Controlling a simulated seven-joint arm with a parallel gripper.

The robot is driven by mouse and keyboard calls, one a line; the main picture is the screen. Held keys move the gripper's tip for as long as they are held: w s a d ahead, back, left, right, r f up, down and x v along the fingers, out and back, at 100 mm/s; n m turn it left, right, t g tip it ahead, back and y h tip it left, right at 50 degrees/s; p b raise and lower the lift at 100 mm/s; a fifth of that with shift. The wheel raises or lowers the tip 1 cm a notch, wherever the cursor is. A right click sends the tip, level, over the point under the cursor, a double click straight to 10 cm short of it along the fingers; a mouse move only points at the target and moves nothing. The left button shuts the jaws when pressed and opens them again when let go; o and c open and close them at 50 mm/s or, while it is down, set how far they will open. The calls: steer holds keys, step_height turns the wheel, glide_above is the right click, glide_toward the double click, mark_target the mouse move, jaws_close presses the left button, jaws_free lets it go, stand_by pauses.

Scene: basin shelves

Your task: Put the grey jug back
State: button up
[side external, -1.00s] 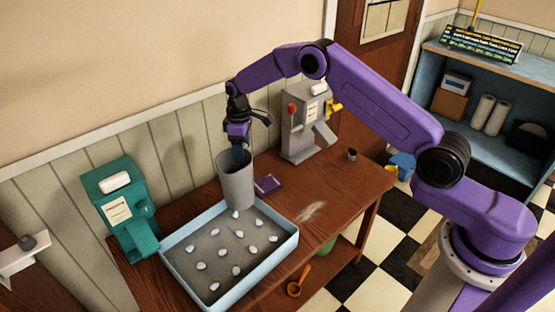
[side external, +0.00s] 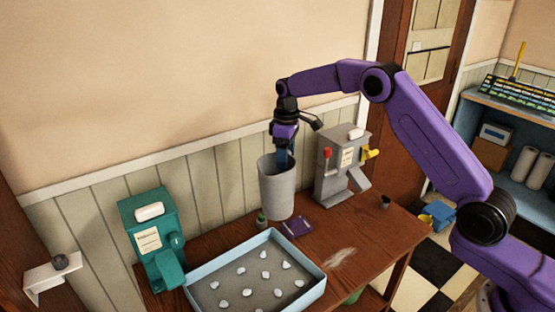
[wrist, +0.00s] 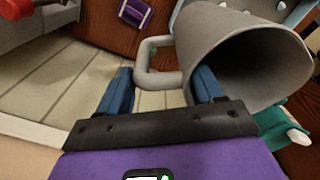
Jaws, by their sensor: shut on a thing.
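The grey jug (side external: 277,190) hangs from my gripper (side external: 283,158), upright or nearly so, above the back of the wooden table. My blue fingers meet it at its top rim. In the wrist view the jug (wrist: 225,45) shows its open mouth at right and its looped handle at left. My gripper (wrist: 162,92) is shut on the jug, with one finger against its rim side and the other beyond the handle. I cannot tell whether the grip is on the wall or the handle. The jug's inside is dark.
A light-blue tray (side external: 311,289) with several white pebbles lies in front of the jug. A teal dispenser (side external: 155,240) stands left, a grey machine (side external: 335,170) with a red-knobbed lever right. A small green plant (side external: 262,219) and purple item (side external: 297,226) sit between. The table's right part (side external: 385,228) is mostly clear.

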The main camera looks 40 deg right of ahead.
steer(key=s+d+m, duration=0.2)
steer(key=s+d, duration=0.4)
steer(key=d, duration=0.6)
steer(key=s+d+m, duration=0.2)
steer(key=s+d, duration=0.3)
steer(key=d, duration=0.6)
steer(key=s+d+m, duration=0.3)
steer(key=s+d, duration=0.3)
steer(key=d, duration=0.6)
step_height(320, 180, down, 20)
steer(key=shift+s+d, duration=0.2)
steer(key=shift+s, duration=0.05)
steer(key=shift+f, duration=0.65)
steer(key=o, duration=1.8)
steer(key=shift+c, duration=0.2)
